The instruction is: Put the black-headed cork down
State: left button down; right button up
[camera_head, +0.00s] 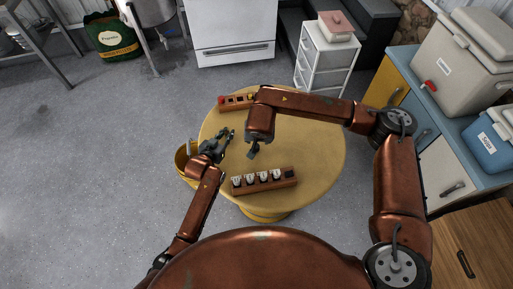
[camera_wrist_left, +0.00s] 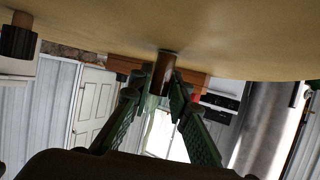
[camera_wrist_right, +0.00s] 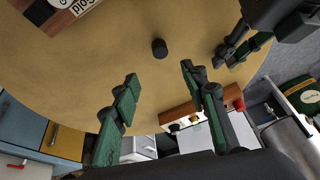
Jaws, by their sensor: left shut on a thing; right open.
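The black-headed cork (camera_wrist_right: 160,48) stands by itself on the round table (camera_wrist_right: 90,75), black head up, in the right wrist view. In the left wrist view it shows at the far left (camera_wrist_left: 18,40), its brown stem against the tabletop. My right gripper (camera_wrist_right: 158,78) is open above the table, its fingers apart and clear of this cork. In the head view my left gripper (camera_head: 228,136) is left of my right gripper (camera_head: 253,152).
A wooden rack with white labels (camera_head: 265,181) lies near the table's front edge. A second rack (camera_head: 237,102) with red and yellow heads lies at the back. A yellow bucket (camera_head: 184,163) stands left of the table. The table's right side is clear beneath my right arm.

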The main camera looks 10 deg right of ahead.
jog(key=n, duration=0.1)
send_over(256, 148)
jog(key=f, duration=0.6)
jog(key=shift+s+d, duration=0.3)
jog(key=shift+s+a+x, duration=0.1)
jog(key=shift+x, duration=1.3)
jog(key=shift+s+a+x, duration=0.15)
jog(key=shift+x, duration=1.25)
jog(key=c, duration=0.9)
jog(key=shift+o, duration=0.2)
